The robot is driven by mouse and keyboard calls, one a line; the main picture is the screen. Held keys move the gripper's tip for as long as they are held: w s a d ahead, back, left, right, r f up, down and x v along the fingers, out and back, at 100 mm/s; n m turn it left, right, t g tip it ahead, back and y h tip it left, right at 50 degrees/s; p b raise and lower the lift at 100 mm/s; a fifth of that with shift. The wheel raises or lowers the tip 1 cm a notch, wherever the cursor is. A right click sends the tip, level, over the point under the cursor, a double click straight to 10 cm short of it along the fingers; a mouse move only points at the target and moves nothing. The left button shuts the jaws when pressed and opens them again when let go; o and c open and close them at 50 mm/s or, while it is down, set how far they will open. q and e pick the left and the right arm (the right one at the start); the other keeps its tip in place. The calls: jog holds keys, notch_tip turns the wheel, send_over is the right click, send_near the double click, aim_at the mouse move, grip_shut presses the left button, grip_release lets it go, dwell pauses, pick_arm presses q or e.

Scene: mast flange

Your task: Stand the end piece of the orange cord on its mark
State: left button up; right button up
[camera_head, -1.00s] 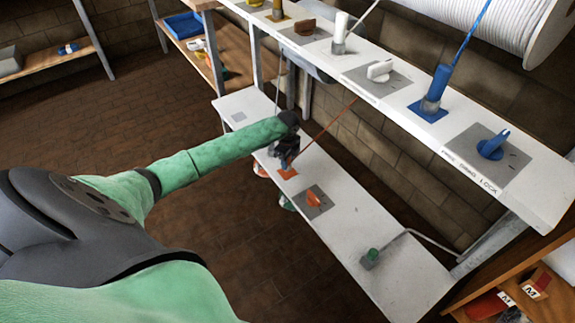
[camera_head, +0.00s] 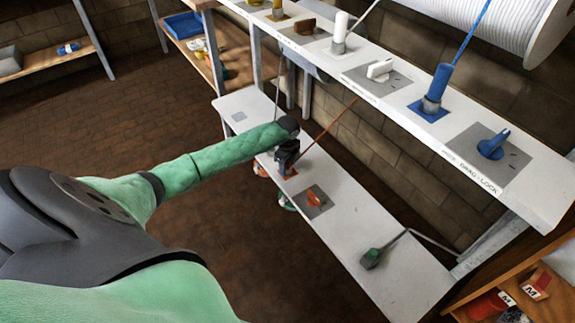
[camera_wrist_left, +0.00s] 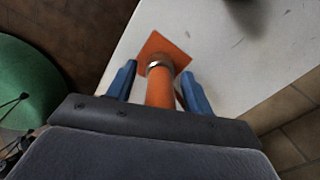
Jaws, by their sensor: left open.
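The end piece of the orange cord (camera_wrist_left: 160,88) is an orange cylinder with a metal collar. In the left wrist view its collar end is over the orange square mark (camera_wrist_left: 151,46) and seems to meet it; I cannot tell whether it is fully upright. My left gripper (camera_wrist_left: 158,92) is open, with one blue finger on each side of the piece and gaps between. In the head view my left gripper (camera_head: 287,156) hides most of the piece above the orange mark (camera_head: 290,173). The orange cord (camera_head: 328,128) runs up right. My right gripper is not in view.
On the lower white shelf (camera_head: 350,215) are a grey plate with an orange knob (camera_head: 313,199) and a green end piece (camera_head: 372,257) with a pale cord. The upper shelf (camera_head: 430,118) carries white and blue pieces and knobs, close to the right.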

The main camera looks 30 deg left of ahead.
pick_arm(q)
notch_tip(320, 180, up, 12)
jog(key=shift+r+p, duration=0.15)
jog(key=shift+p, duration=0.25)
dwell(0.5)
